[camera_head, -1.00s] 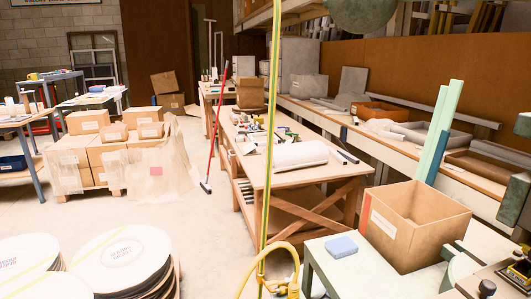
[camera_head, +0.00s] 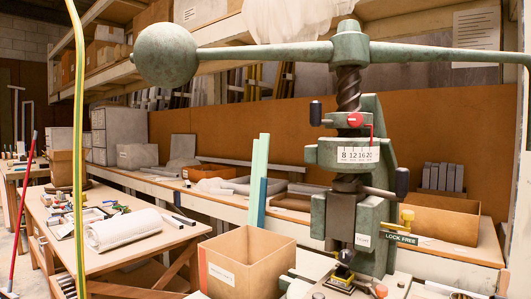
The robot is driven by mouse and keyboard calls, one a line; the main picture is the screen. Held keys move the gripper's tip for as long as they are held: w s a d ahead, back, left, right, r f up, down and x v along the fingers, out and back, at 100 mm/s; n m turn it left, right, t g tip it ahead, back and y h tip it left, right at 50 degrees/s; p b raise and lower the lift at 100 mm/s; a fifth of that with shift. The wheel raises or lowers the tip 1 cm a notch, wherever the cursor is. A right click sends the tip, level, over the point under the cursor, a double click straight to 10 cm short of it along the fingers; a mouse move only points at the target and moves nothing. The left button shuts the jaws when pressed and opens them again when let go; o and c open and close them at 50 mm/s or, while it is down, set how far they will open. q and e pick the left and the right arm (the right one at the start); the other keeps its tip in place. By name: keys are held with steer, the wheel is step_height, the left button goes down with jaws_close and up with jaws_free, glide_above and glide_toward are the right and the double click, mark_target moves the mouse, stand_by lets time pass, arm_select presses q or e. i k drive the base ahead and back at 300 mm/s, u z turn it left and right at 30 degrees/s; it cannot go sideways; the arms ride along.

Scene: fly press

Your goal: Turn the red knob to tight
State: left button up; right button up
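The green fly press (camera_head: 375,200) stands right of centre, with a long top arm ending in a round ball weight (camera_head: 167,54) at the left. A red knob (camera_head: 354,119) sits on the press collar around the screw, above a white scale plate (camera_head: 357,155) with numbers. A thin red pointer hangs down to the right of it. A small white label (camera_head: 362,241) lower on the press is too small to read surely. A small orange-red part (camera_head: 381,290) shows at the press base. Neither of my grippers is in view.
An open cardboard box (camera_head: 248,268) stands left of the press. A yellow-topped lever (camera_head: 407,216) and a "LOCK FREE" tag (camera_head: 400,238) are on its right. A yellow-green pole (camera_head: 79,150) rises at the left. A workbench (camera_head: 150,238) with a white roll stands behind.

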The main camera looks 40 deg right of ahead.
mark_target(355, 118)
steer(key=k, duration=0.5)
steer(key=u, duration=1.05)
steer(key=i, duration=0.3)
steer(key=z, duration=2.5)
